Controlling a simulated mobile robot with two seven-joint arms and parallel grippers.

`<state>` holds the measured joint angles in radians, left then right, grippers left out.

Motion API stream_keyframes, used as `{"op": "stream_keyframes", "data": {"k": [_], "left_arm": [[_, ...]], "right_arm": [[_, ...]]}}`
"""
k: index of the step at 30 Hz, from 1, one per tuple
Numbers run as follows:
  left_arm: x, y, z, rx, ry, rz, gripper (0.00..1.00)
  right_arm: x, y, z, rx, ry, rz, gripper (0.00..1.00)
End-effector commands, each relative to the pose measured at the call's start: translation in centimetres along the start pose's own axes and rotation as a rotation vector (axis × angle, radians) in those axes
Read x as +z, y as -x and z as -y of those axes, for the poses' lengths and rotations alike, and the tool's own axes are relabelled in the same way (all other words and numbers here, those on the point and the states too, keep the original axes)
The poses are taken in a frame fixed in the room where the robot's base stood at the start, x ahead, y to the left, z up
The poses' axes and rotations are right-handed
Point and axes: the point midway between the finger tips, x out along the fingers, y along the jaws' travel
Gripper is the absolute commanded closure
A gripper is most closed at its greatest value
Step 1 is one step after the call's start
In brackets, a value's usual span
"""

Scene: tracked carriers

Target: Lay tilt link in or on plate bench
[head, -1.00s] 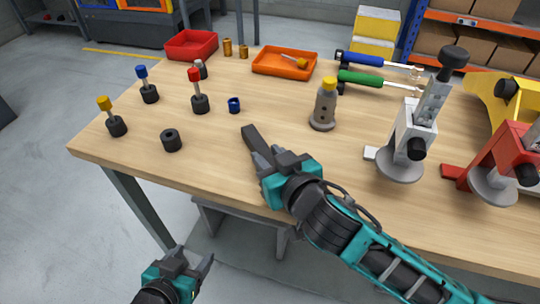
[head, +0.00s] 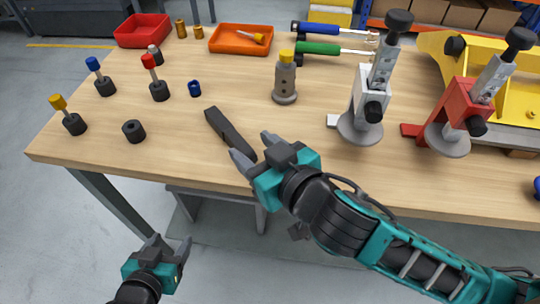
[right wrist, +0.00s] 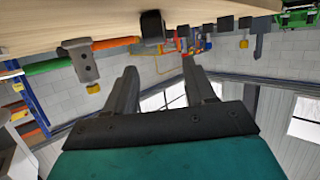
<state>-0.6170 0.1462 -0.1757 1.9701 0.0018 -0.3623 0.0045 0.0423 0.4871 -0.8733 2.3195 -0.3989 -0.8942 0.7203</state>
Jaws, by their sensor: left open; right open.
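A dark grey flat bar (head: 226,128), which I take to be the tilt link, lies on the wooden bench top (head: 330,180) near its front edge. No plate bench is labelled; this bench may be it. My right gripper (head: 255,152) is open at the near end of the bar. The fingers are at either side of that end, and I cannot tell whether they touch it. In the right wrist view, both fingers (right wrist: 160,85) are apart with nothing between them; a dark block (right wrist: 152,27) beyond may be the bar. My left gripper (head: 172,250) is open and empty before the bench.
A grey post with yellow cap (head: 285,85), white clamp (head: 362,112) and red clamp (head: 455,125) stand to the right. Several capped pegs, a black ring (head: 133,130) and a blue ring (head: 195,88) stand left. Red (head: 143,32) and orange (head: 240,40) trays are behind.

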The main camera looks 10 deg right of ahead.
Motion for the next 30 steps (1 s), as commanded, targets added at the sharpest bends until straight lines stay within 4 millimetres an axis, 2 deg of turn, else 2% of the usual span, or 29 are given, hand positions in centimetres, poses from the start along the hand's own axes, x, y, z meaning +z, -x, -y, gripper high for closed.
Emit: {"op": "stream_keyframes", "data": {"k": [3,9,30], "left_arm": [[0.2,0.0,0.1,-0.002,0.000,0.004,0.36],[0.5,0.0,0.1,-0.003,0.000,0.011,0.36],[0.1,0.1,0.1,-0.004,0.001,0.004,0.36]], "right_arm": [[0.1,2.2,0.0,0.000,0.000,0.002,0.45],[0.0,4.1,0.0,0.001,0.000,0.000,0.45],[0.0,4.4,0.0,0.001,0.001,0.000,0.45]]}}
